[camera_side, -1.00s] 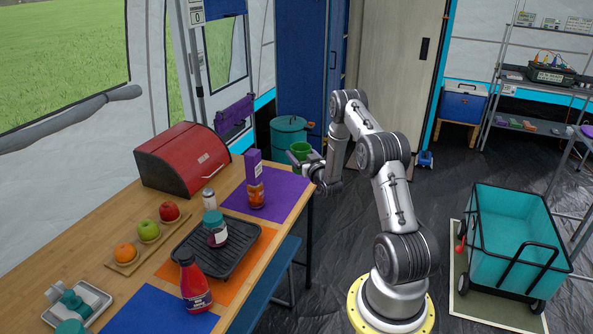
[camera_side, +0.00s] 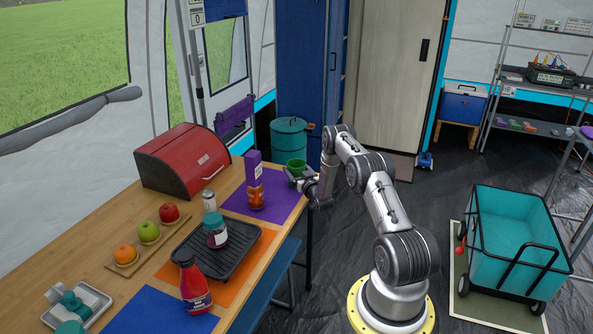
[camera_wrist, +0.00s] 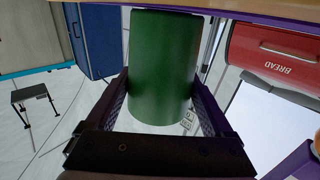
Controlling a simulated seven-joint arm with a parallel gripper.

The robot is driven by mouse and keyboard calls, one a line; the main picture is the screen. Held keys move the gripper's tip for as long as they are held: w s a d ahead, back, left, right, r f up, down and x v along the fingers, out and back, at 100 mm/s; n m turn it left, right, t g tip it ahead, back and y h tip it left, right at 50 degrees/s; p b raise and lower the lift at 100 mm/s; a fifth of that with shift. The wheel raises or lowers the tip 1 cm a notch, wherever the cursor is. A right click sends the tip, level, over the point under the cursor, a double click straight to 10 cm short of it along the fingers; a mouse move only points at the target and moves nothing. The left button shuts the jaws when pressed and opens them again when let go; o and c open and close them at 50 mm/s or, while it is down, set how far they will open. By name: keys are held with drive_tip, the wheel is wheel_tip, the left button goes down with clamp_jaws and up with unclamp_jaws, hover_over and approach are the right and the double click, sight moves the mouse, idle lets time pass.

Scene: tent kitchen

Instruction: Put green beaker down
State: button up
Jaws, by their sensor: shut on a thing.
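The green beaker (camera_side: 296,164) is held by my gripper (camera_side: 291,175) at the far right corner of the wooden table. In the wrist view the beaker (camera_wrist: 162,65) fills the space between the two dark fingers (camera_wrist: 160,105), which press on its sides. In the side view it is over or just at the back edge of the purple mat (camera_side: 275,204). I cannot tell whether its base touches the mat. The gripper hides part of the beaker.
A purple box (camera_side: 253,168) and an orange jar (camera_side: 256,197) stand left of the beaker. The red bread box (camera_side: 182,160) is further left. The right part of the purple mat is clear.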

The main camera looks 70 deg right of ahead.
drive_tip(key=shift+f, duration=0.1)
drive_tip(key=o, duration=1.2)
drive_tip(key=shift+o, duration=0.2)
drive_tip(key=shift+r, duration=0.2)
drive_tip(key=v, duration=1.2)
